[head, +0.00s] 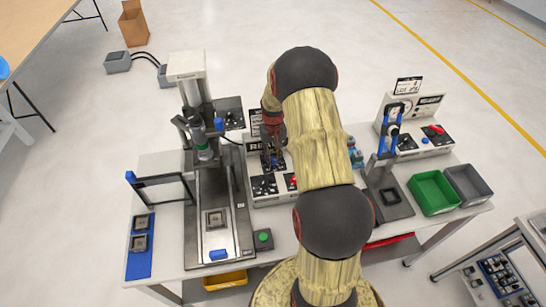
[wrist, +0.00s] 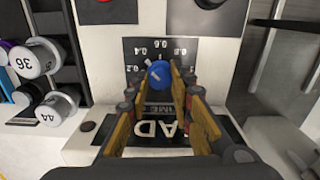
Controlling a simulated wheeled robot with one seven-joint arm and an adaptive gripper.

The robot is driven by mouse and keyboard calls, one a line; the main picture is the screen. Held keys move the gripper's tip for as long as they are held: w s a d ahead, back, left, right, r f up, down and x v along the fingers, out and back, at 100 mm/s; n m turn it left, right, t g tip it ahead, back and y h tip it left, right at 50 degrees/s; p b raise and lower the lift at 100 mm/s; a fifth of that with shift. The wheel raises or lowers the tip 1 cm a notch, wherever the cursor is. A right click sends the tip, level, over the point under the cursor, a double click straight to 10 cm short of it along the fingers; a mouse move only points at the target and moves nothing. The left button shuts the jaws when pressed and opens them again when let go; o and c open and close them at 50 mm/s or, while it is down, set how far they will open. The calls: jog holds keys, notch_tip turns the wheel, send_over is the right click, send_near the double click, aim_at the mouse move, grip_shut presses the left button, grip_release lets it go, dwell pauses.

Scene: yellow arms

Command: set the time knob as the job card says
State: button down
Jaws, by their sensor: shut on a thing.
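The time knob is a blue knob (wrist: 159,74) with a white pointer mark, on a black dial plate marked 0.2, 0.4, 0.6 and 0.8 in the wrist view. My gripper (wrist: 165,82) is shut on the knob, with one yellow finger on each side. The pointer mark slants, but its exact reading is unclear. Lettering below the knob is partly hidden by the fingers and reads upside down. In the head view my gripper (head: 272,157) is over the middle control box (head: 275,197), and the knob is hidden. A small printed card (head: 408,85) stands on the right-hand instrument; most of its text is too small to read.
A press with a white column (head: 188,75) stands left of my gripper. A stand with blue handles (head: 386,140), a green bin (head: 432,192) and a grey bin (head: 467,184) are at right. In the wrist view, numbered silver weights (wrist: 36,58) sit close at left.

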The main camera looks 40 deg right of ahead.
aim_at(273, 159)
jog(key=shift+m, duration=0.5)
jog(key=c, duration=1.6)
grip_release()
jog(key=shift+o, duration=0.2)
notch_tip(273, 159, up, 12)
